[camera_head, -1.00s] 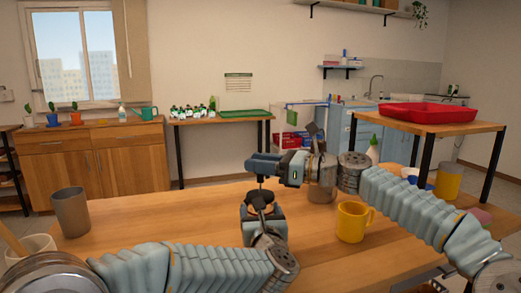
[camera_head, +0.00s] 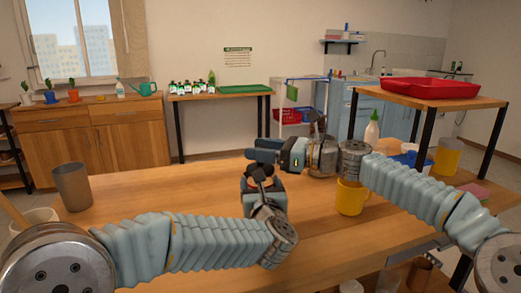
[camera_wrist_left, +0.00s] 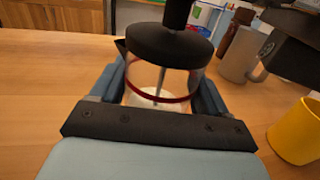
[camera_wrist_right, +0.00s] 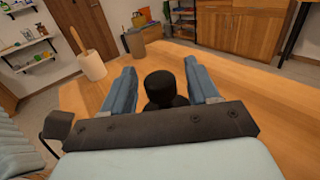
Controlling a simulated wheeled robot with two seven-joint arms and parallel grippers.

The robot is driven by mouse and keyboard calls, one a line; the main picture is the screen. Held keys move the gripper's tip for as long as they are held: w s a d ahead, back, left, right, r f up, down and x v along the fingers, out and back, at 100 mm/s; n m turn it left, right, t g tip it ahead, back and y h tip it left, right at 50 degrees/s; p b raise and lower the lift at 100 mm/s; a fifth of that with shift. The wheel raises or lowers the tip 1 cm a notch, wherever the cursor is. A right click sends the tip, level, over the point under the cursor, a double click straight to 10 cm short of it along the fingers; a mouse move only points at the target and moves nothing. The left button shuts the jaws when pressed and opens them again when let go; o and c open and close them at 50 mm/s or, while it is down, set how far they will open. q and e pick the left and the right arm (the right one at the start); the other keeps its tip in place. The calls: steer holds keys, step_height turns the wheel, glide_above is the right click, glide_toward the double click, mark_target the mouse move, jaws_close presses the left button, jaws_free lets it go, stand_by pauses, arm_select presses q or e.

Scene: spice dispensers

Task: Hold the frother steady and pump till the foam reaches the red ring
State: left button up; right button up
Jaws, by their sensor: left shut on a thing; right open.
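The frother is a clear jug with a black lid (camera_wrist_left: 166,45), a thin metal rod and a red ring (camera_wrist_left: 172,98). White liquid or foam (camera_wrist_left: 148,98) shows low inside; its exact level against the ring is hard to tell. My left gripper (camera_wrist_left: 160,88) is shut on the jug, one finger on each side, and the jug stands upright. In the head view the frother's black top (camera_head: 263,172) shows small above the left gripper. My right gripper (camera_wrist_right: 164,82) is open above it, with the black plunger knob (camera_wrist_right: 162,88) between its fingers. I cannot tell whether they touch the knob.
A yellow mug (camera_head: 350,198) stands right of the frother on the wooden table (camera_head: 170,215). A grey-brown cup (camera_head: 72,186) and a pale container (camera_head: 40,217) stand at the left. The table between the left cup and the frother is clear.

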steer(key=v, duration=1.1)
steer(key=shift+d, duration=0.25)
steer(key=shift+s, duration=0.1)
steer(key=shift+s+a+m+t+h, duration=1.8)
steer(key=shift+a+m+t+h, duration=1.65)
steer(key=shift+t, duration=1.05)
steer(key=x, duration=1)
steer(key=shift+w+d, duration=0.1)
steer(key=shift+w, duration=0.25)
jaws_close()
steer(key=shift+r, duration=0.15)
